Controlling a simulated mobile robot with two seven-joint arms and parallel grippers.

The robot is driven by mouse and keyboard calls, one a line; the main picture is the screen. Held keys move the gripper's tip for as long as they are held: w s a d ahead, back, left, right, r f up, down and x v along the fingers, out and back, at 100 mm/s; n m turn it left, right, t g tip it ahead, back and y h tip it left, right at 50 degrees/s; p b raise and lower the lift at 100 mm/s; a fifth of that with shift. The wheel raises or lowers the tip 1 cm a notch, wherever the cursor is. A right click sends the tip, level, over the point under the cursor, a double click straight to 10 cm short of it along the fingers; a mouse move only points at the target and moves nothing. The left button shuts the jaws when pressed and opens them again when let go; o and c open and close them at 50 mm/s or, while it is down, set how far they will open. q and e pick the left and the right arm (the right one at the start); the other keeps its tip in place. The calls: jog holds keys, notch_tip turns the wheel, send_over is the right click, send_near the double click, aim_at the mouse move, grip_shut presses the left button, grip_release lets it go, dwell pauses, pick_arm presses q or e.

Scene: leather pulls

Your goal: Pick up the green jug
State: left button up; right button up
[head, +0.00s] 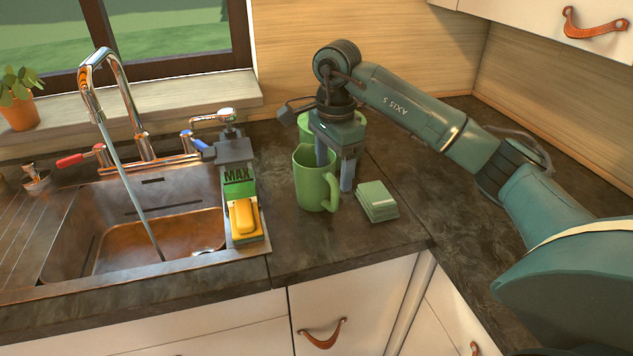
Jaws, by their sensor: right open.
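A green jug (309,184) stands upright on the dark counter to the right of the sink. Its handle faces right. My right gripper (334,172) points down at the jug's right side and is open. One finger appears at or inside the jug's mouth. The other finger is outside the jug, beside the handle; I cannot tell whether either finger touches it. A second green vessel (304,122) shows behind the gripper, mostly hidden by it. My left gripper is not in view.
Green stacked pads (376,201) lie close to the right of the jug. A caddy (246,222) with a yellow sponge (244,216) stands to its left, by the sink (150,235) and running faucet (112,75). Counter in front of the jug is clear.

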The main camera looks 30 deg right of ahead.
aim_at(320, 185)
jog(key=shift+s+a+f+p, duration=0.1)
jog(key=shift+f+p, duration=0.1)
jog(key=shift+f, duration=0.75)
jog(key=shift+w+a+f+p, duration=0.1)
jog(key=shift+f+p, duration=0.1)
jog(key=shift+f, duration=0.8)
jog(key=shift+s+a+f+p, duration=0.1)
jog(key=shift+f+p, duration=0.1)
jog(key=shift+f, duration=0.75)
jog(key=c, duration=1.2)
